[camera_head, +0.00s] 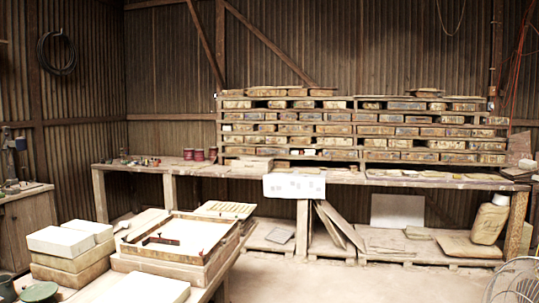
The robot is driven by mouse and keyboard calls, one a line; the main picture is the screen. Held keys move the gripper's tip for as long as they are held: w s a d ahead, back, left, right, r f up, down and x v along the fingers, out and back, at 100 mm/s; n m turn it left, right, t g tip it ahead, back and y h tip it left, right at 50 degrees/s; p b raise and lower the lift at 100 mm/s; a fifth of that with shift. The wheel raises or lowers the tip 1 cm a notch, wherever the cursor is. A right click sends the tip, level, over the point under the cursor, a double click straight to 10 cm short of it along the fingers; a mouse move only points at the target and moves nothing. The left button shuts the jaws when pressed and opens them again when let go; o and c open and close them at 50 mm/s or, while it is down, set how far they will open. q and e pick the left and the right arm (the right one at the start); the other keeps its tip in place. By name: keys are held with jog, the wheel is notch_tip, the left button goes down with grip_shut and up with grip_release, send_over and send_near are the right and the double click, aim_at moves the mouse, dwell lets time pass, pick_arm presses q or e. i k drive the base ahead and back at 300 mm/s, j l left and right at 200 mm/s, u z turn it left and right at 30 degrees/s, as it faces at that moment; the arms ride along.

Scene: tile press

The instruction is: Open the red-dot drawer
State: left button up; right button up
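I cannot make out a drawer with a red dot in the head view. A long workbench (360,177) runs along the back wall. Shelves on it hold rows of flat, worn blocks or moulds (375,130), and no red mark is clear on their fronts. A white sheet or panel (294,187) with small pictures hangs on the bench's front edge. Neither of my grippers is in view.
A near table at the lower left bears a square wooden frame (180,240) and stacked white-topped blocks (62,240). Dark red cans (198,155) stand on the bench. A tan container (490,222) and a wire fan (515,283) are at right. The floor (320,282) is clear in front.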

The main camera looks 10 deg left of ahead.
aim_at(271, 150)
jog(key=u, duration=0.25)
jog(key=i, duration=1.8)
jog(key=i+l, duration=0.1)
jog(key=i, duration=3.45)
jog(key=i+l, duration=0.15)
jog(key=i, duration=1.65)
jog(key=j+u, duration=0.05)
jog(key=j, duration=0.05)
